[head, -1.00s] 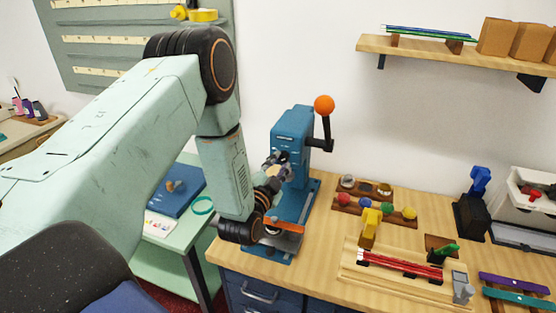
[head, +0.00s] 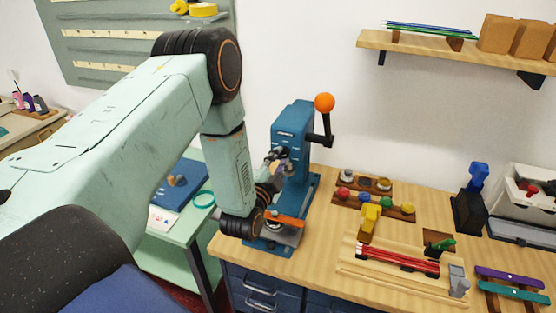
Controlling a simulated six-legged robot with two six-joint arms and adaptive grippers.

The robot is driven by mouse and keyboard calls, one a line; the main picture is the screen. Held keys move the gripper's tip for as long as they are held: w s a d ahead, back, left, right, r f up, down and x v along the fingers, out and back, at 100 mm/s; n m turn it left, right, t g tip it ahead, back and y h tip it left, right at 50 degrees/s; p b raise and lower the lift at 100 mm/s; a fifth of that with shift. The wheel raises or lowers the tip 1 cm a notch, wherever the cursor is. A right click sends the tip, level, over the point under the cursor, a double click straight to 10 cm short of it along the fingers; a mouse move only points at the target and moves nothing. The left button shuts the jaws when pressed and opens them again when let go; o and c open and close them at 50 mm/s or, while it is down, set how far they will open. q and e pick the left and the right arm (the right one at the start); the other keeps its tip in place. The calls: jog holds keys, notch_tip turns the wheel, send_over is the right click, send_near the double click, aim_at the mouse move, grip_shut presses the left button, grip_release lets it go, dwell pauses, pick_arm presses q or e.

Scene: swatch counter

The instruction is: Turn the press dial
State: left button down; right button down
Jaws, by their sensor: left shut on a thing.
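The blue press (head: 292,133) stands at the left end of the wooden counter, with an orange ball lever (head: 324,103) on its right side. My left arm comes in from the left and bends down in front of the press. My left gripper (head: 281,163) is at the front of the press head, shut on a small part there that I take to be the press dial; the fingers and wrist hide most of it. Below, an orange strip (head: 285,220) lies across the press base. My right gripper is out of view.
On the counter (head: 320,235) right of the press are a rack with colored knobs (head: 375,203), a wooden jig with red rods (head: 398,259), a black and blue stand (head: 470,200) and a white bin (head: 530,190). A shelf (head: 420,47) hangs above. A green side table (head: 170,255) stands left.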

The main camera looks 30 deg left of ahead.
pick_arm(q)
jog(key=c, duration=1.5)
grip_release()
jog(key=shift+w+r, duration=0.15)
jog(key=shift+r, duration=0.15)
jog(key=o, duration=0.3)
jog(key=shift+d+f, duration=0.1)
jog(key=shift+o, duration=0.5)
jog(key=shift+f, duration=0.1)
jog(key=v, duration=1.2)
jog(key=shift+o, duration=0.3)
jog(key=shift+f, duration=0.1)
